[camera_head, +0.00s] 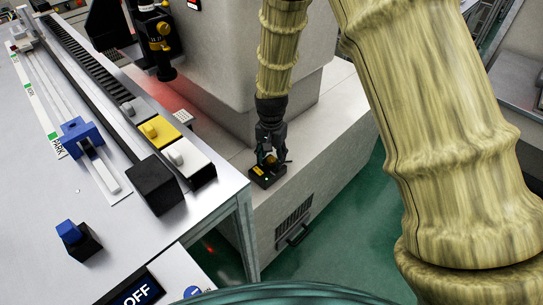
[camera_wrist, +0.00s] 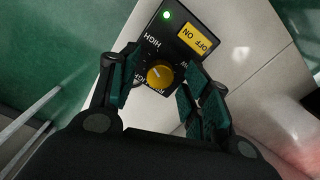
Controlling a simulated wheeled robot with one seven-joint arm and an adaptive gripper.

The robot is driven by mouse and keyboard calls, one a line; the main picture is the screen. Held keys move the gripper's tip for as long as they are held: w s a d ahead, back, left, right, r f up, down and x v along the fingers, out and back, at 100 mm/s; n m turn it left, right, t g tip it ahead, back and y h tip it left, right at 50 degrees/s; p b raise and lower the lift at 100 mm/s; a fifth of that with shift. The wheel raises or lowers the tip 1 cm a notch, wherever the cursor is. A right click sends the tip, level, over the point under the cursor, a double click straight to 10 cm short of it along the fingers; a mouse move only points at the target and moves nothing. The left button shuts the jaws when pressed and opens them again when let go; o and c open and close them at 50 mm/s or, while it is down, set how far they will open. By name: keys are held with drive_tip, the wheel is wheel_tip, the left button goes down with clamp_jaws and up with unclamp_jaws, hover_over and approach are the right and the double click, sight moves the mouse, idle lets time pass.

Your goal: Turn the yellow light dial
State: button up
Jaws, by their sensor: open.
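The yellow light dial (camera_wrist: 160,75) is a round knob on a small black control box (camera_wrist: 181,48) with HIGH and LOW lettering, a yellow OFF/ON label and a lit green lamp. In the wrist view my gripper (camera_wrist: 158,80) is open, with one finger on each side of the dial; a gap shows around the knob, though contact is hard to judge. In the head view the box (camera_head: 266,176) lies on a pale machine ledge, and my gripper (camera_head: 270,158) points down over it, hiding most of the dial.
A white workbench (camera_head: 120,230) stands left of the ledge. It carries a yellow button block (camera_head: 160,131), a white one (camera_head: 187,158), a black cube (camera_head: 154,185) and a blue slider (camera_head: 80,135). The machine's tall body (camera_head: 225,70) rises behind the box. Green floor lies to the right.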

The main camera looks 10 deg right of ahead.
drive_tip(key=c, duration=1.1)
drive_tip(key=shift+o, duration=0.2)
drive_tip(key=shift+n, duration=0.3)
drive_tip(key=shift+r+n+p, duration=0.15)
drive_tip(key=shift+n+p, duration=0.7)
drive_tip(key=shift+n, duration=0.05)
drive_tip(key=n+p, duration=0.2)
drive_tip(key=n, duration=0.2)
drive_tip(key=n+p, duration=0.2)
drive_tip(key=n, duration=0.4)
drive_tip(key=shift+n, duration=0.3)
